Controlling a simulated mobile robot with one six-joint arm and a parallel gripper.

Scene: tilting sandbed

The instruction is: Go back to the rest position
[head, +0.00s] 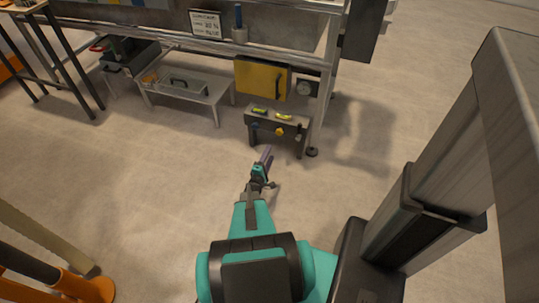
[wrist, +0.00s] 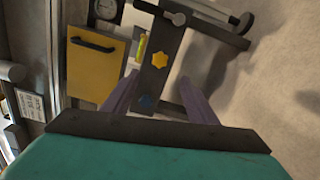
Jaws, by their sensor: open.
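My gripper (head: 266,158) is open and empty in the head view, at the end of my teal arm, over bare floor in front of a small dark bench. In the wrist view its two purple fingers (wrist: 158,98) stand apart with nothing held between them. The small dark bench (head: 290,124) carries a yellow star knob (head: 279,131) and a blue knob (head: 254,127) on its front. The yellow star knob (wrist: 159,60) and the blue knob (wrist: 146,100) also show in the wrist view, beyond the fingers and apart from them.
A sandbed frame (head: 150,43) stands behind. Under it are a yellow panel (head: 258,78) with a handle, a gauge (head: 305,88) and a low grey table (head: 212,98) holding a toolbox (head: 183,87). An orange stand (head: 85,289) is at lower left. The floor (head: 150,180) at left is clear.

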